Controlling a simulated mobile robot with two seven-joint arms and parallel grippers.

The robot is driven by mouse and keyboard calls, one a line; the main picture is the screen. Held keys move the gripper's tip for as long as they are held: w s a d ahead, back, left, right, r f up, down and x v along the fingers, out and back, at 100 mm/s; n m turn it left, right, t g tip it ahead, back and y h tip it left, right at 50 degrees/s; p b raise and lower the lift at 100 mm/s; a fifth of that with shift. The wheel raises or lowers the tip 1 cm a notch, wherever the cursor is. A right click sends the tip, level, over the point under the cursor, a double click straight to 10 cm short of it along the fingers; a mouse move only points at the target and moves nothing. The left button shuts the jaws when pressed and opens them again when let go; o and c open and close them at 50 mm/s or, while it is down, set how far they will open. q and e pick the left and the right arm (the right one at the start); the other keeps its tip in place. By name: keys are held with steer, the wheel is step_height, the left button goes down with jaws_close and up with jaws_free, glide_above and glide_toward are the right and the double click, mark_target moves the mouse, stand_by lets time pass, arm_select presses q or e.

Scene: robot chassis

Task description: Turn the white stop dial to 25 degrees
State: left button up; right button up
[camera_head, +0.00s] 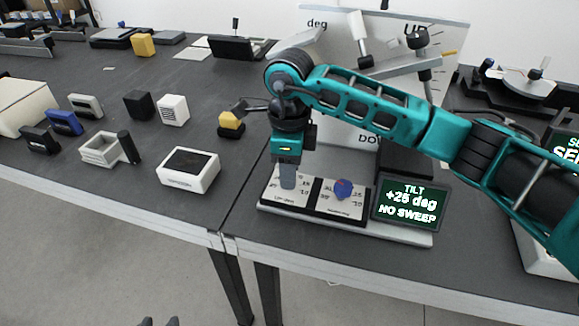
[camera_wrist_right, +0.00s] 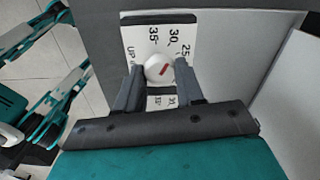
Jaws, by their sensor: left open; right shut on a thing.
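The white stop dial (camera_wrist_right: 159,69) shows in the right wrist view, a round knob with a short red mark slanting toward the upper right. Printed numbers 35, 30 and 25 stand on the white scale plate (camera_wrist_right: 140,38) around it. My right gripper (camera_head: 288,186) points down over the left half of the dial panel (camera_head: 352,210) and hides the white dial in the head view. Its fingers (camera_wrist_right: 159,88) are shut on the dial, one on each side.
A blue dial (camera_head: 343,188) with a red mark sits on the panel's right half. The screen (camera_head: 411,203) reads "TILT +25 deg NO SWEEP". A tall white board (camera_head: 345,110) stands behind.

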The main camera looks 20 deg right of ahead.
steer(key=shift+m, duration=0.4)
steer(key=m, duration=0.3)
steer(key=shift+m, duration=0.3)
arm_select(q)
steer(key=shift+s+a+r+p, duration=0.1)
steer(key=shift+a+r+p, duration=0.05)
steer(key=shift+p, duration=0.25)
arm_select(e)
steer(key=shift+m, duration=1.9)
steer(key=o, duration=1)
steer(key=shift+o, duration=0.2)
arm_select(q)
steer(key=shift+a+r+p, duration=0.2)
steer(key=shift+a+p, duration=0.05)
steer(key=shift+p, duration=0.25)
arm_select(e)
step_height(320, 180, up, 13)
